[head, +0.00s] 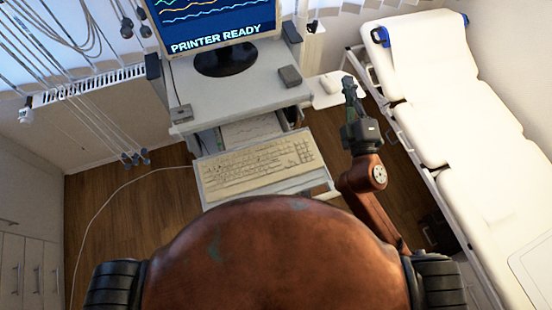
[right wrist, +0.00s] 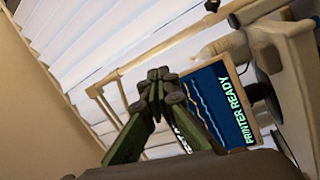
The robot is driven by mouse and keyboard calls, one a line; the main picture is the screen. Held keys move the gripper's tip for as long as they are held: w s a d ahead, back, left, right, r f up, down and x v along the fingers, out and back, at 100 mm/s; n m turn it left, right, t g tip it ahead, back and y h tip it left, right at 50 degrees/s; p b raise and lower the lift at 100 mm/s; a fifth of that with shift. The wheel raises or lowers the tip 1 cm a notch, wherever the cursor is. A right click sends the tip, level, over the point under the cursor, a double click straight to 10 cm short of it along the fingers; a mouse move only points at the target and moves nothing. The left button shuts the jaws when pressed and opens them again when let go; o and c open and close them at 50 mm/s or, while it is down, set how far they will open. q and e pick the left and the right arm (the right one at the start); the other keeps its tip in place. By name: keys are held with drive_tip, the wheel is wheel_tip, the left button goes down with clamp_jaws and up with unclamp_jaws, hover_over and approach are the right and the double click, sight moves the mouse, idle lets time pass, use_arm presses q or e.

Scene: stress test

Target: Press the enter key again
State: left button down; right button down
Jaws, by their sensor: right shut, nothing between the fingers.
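A beige keyboard (head: 258,168) lies on the pull-out shelf of a computer cart, its number pad at the right end. I cannot make out the enter key's label at this size. My right gripper (head: 348,82) is shut and empty, to the right of the keyboard and apart from it, near the small side shelf. In the right wrist view its fingertips (right wrist: 160,76) meet, with the monitor (right wrist: 222,105) behind them. The monitor (head: 215,22) reads "PRINTER READY" under several wavy lines. My left gripper is not in view.
A white examination bed (head: 440,100) runs along the right side. The cart top (head: 225,85) holds a small grey box (head: 289,76). A mouse (head: 331,84) is on the side shelf (head: 326,98). A cable runs from the keyboard to the floor. Wooden floor (head: 125,205) lies open at left.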

drive_tip(key=s+a+r+n+g+y, duration=0.1)
drive_tip(key=s+a+r+n+y, duration=0.25)
drive_tip(key=a+n+y, duration=0.3)
drive_tip(key=s+a+r+n+g+y, duration=0.1)
drive_tip(key=s+a+r+n+y, duration=0.1)
drive_tip(key=a+r+n+y, duration=0.45)
drive_tip(key=s+a+f+n+g+y, duration=0.2)
drive_tip(key=s+a+n+g+y, duration=0.25)
drive_tip(key=a+n+g, duration=0.55)
drive_tip(key=s+a+f+n+g+h, duration=0.2)
drive_tip(key=s+a+f+n+g, duration=0.1)
drive_tip(key=f+n, duration=0.4)
drive_tip(key=s+a+f+n+g+h, duration=0.2)
drive_tip(key=s+a+f+n+h, duration=0.1)
drive_tip(key=f+n, duration=0.4)
drive_tip(key=w+d+f+n+h, duration=0.2)
drive_tip(key=w+d+f+h, duration=0.1)
drive_tip(key=f, duration=0.3)
drive_tip(key=w+d+f+n+t+h, duration=0.1)
drive_tip(key=w+d+f+n+h, duration=0.1)
drive_tip(key=w+d+f+h, duration=0.2)
wheel_tip(320, 180, down, 3)
drive_tip(key=shift+w+d+r, duration=0.2)
drive_tip(key=shift+w+d, duration=0.35)
drive_tip(key=shift+d, duration=0.45)
drive_tip(key=shift+f, duration=0.1)
